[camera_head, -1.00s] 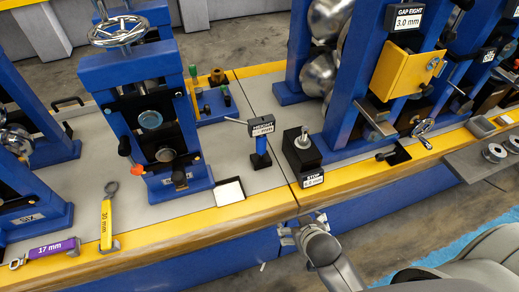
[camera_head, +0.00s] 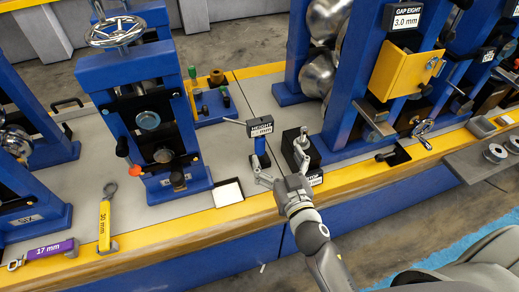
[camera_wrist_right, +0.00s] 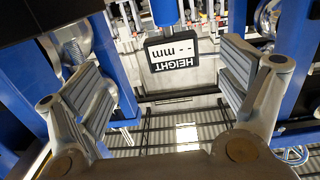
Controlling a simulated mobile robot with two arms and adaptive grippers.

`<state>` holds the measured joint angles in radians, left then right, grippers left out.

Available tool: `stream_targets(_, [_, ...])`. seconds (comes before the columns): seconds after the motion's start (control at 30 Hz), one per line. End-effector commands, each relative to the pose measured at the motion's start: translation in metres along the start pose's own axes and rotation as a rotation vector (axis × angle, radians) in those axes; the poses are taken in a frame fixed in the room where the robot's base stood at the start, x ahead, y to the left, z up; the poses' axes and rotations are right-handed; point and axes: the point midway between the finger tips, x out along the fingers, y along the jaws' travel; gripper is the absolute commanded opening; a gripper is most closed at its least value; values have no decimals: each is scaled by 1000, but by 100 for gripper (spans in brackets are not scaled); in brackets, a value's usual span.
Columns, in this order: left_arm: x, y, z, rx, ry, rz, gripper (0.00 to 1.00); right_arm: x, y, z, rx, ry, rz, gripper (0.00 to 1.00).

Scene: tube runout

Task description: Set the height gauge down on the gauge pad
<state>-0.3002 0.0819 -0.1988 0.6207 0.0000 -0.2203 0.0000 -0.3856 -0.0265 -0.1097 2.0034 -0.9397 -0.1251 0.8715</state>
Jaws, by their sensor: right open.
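The height gauge (camera_head: 260,130) stands upright on the bench in the head view, with a black labelled head and a blue stem. Its head also shows in the right wrist view (camera_wrist_right: 173,52), between the spread fingers and beyond them. My right gripper (camera_head: 280,168) is open and empty, low over the bench's front edge, just in front of the gauge and apart from it. A white square pad with a dark border (camera_head: 228,193), which looks like the gauge pad, lies bare on the bench to the left. My left gripper is not in view.
The black stop block (camera_head: 301,148) stands just right of the gauge, partly behind my right gripper. A blue roll stand (camera_head: 150,120) rises left of the pad. A yellow wrench (camera_head: 105,222) and purple wrench (camera_head: 50,250) lie further left.

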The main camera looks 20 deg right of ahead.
Motion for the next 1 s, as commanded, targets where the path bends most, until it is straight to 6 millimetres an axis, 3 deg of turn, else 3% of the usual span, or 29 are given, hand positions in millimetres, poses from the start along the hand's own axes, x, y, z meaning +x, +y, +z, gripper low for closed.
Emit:
stream_targets(0.2, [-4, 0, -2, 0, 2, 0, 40, 17, -12, -5, 1, 33, -45, 92])
stream_targets(0.4, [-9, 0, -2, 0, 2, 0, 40, 46, -13, -6, 0, 32, -44, 92])
stream_targets(0.67, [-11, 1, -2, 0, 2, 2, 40, 63, -13, -5, 0, 30, -42, 92])
stream_targets(1.0, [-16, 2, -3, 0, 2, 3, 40, 106, -14, -5, 0, 30, -42, 92])
